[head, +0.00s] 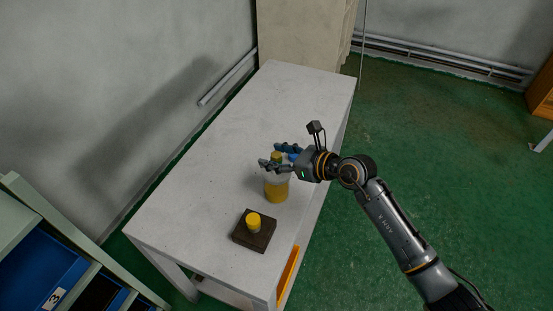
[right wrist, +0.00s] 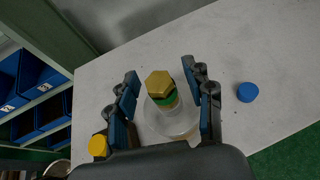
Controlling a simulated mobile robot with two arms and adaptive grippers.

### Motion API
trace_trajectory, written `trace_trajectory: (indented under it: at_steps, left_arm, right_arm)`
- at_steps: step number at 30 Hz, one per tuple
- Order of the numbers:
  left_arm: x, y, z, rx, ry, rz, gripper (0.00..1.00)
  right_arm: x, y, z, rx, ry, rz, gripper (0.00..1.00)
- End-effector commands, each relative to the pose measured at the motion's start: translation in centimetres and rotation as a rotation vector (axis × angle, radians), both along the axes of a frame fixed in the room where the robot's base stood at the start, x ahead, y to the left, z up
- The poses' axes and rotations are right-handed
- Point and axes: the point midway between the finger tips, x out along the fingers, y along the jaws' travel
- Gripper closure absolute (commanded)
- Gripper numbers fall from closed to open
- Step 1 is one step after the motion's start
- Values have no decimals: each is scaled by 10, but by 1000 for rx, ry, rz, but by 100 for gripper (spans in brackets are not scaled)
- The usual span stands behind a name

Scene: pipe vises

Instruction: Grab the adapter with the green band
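The adapter with the green band (right wrist: 168,97) has a brass hexagonal top and stands upright on a pale, round, see-through piece (right wrist: 172,122) in the right wrist view. In the head view its yellowish top (head: 276,155) shows between the fingers, and a yellow lower body (head: 276,191) stands below on the table. My right gripper (head: 272,158) is open, with one finger on each side of the adapter; in the right wrist view gaps show between the fingers (right wrist: 160,76) and the adapter. My left gripper is not in view.
A yellow-topped piece (head: 253,222) sits on a dark square block (head: 253,238) nearer the table's front. A blue round cap (right wrist: 247,92) lies right of the gripper in the right wrist view. The pale table (head: 310,95) is bare at the back. Shelving with blue bins (head: 30,262) stands left.

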Motion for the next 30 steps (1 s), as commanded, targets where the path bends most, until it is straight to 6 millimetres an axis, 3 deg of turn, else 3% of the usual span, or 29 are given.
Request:
trace_trajectory:
  at_steps: [1, 6, 7, 20, 26, 30]
  left_arm:
    - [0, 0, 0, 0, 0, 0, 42]
    - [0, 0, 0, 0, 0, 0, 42]
    - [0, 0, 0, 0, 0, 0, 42]
    - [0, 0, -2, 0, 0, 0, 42]
    - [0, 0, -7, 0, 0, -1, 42]
    - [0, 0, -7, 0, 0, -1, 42]
  right_arm:
    - [0, 0, 0, 0, 0, 0, 62]
    - [0, 0, 0, 0, 0, 0, 97]
    - [0, 0, 0, 0, 0, 0, 100]
    - [0, 0, 9, 1, -6, 1, 100]
    - [-2, -1, 36, -1, -8, 2, 100]
    - [-26, -10, 65, 0, -9, 2, 100]
